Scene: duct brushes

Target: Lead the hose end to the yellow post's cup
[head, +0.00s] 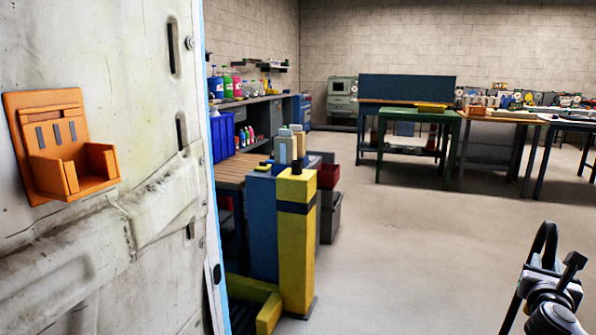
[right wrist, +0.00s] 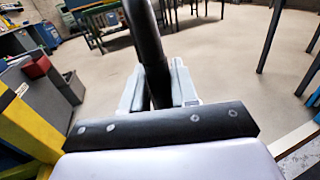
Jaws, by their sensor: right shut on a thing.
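The yellow post (head: 297,250) with a dark band stands left of centre in the head view, beside a blue post (head: 262,228). In the right wrist view, yellow parts (right wrist: 22,128) show at the left edge. My right gripper (head: 543,264) is at the lower right, well apart from the post. It is shut on the black hose (right wrist: 147,40), which rises between the fingers and also arches above the gripper in the head view (head: 546,232). My left gripper is not in view.
A pale, worn panel (head: 120,250) with an orange holder (head: 75,180) fills the left side. A workbench with bottles stands behind the posts. A green table (head: 420,116) and other benches are at the back. The floor (head: 420,240) between post and gripper is clear.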

